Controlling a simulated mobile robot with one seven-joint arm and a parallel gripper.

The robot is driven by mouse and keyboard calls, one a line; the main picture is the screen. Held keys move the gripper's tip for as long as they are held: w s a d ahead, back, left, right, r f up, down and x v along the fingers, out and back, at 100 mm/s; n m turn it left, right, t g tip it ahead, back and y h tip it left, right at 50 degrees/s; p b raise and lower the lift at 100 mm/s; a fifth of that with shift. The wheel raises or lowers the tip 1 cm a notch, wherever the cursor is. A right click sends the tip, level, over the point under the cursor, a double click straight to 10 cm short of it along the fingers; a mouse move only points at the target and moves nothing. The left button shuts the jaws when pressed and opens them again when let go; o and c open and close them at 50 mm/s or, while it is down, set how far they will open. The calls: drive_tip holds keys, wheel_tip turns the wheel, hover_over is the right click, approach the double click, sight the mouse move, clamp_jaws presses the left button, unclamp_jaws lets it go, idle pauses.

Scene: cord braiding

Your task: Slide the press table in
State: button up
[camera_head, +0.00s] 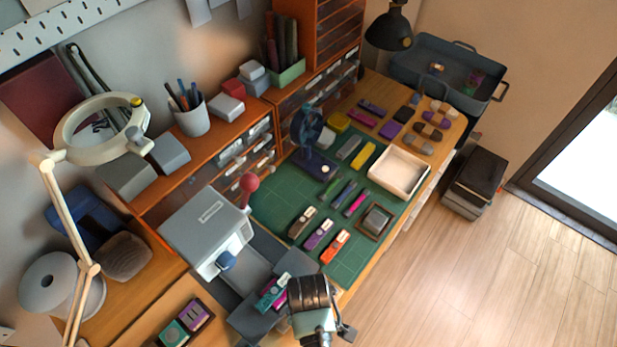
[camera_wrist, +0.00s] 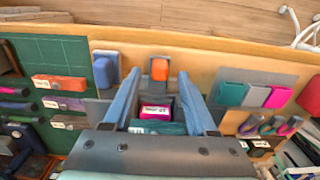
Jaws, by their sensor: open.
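The grey press (camera_head: 207,232) with a red-knobbed lever (camera_head: 249,183) stands at the left of the green mat in the head view. Its grey press table (camera_head: 247,320) appears to be out on the front side, carrying teal and magenta cord pieces (camera_head: 270,293). In the wrist view, a labelled magenta piece (camera_wrist: 155,112) and a teal strip lie between my fingers. My gripper (camera_wrist: 160,75) is open, its two blue fingers either side of an orange block (camera_wrist: 160,68) on a grey plate. I cannot tell whether they touch it. In the head view my arm partly hides this spot.
The green mat (camera_head: 275,200) holds several cords and labelled pieces. A white tray (camera_head: 372,180) lies beyond them. A grey plate with teal and magenta pieces (camera_wrist: 231,94) lies right of my fingers, and a blue block (camera_wrist: 104,70) left. Open floor (camera_head: 450,290) lies beyond the bench edge.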

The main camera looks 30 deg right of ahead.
drive_tip(key=shift+f, duration=1.45)
clamp_jaws()
